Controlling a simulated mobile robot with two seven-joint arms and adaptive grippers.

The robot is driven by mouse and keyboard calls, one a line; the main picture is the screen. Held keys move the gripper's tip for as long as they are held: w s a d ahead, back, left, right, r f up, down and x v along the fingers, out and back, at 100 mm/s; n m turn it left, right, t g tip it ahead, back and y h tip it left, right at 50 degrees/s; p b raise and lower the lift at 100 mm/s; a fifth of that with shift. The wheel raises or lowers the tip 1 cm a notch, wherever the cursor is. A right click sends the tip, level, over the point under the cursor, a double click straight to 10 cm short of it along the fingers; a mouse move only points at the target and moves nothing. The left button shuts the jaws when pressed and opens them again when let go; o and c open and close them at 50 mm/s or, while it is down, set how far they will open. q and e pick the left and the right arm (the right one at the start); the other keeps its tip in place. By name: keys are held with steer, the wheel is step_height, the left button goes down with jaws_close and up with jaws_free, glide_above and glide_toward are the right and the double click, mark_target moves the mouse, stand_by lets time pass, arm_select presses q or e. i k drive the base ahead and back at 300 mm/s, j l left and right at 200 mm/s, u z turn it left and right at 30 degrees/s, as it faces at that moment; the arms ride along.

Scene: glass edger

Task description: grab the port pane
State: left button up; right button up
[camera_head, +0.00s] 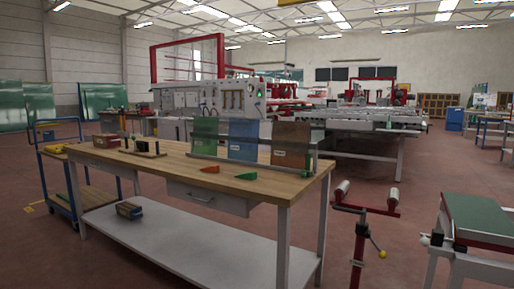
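Three tinted panes stand upright in a rack (262,166) along the back right edge of the wooden workbench (180,172). The left one is a green pane (205,130), the middle one a blue pane (243,131), and the right one a brown, wine-tinted pane (291,133). Small label-like patches show low on the panes, too small to read. I cannot tell for sure which one is called port; the brown one looks closest to that colour. Neither of my grippers is in view.
A red wedge (210,169) and a green wedge (246,176) lie on the bench before the rack. A dark holder (143,148) stands left. A red roller stand (361,220) is right of the bench, with a green-topped table (480,218) beyond. A blue cart (62,180) stands left.

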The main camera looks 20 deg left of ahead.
mark_target(290, 140)
steer(key=i+u, duration=0.2)
steer(key=u, duration=0.25)
steer(key=i+l+u, duration=0.15)
steer(key=u, duration=0.35)
steer(key=i+l+u, duration=0.1)
steer(key=u, duration=0.35)
steer(key=i+l+u, duration=0.15)
steer(key=l, duration=0.2)
steer(key=i+l+u, duration=0.2)
steer(key=l, duration=0.2)
steer(key=l+u, duration=0.15)
steer(key=l, duration=0.2)
steer(key=i, duration=0.05)
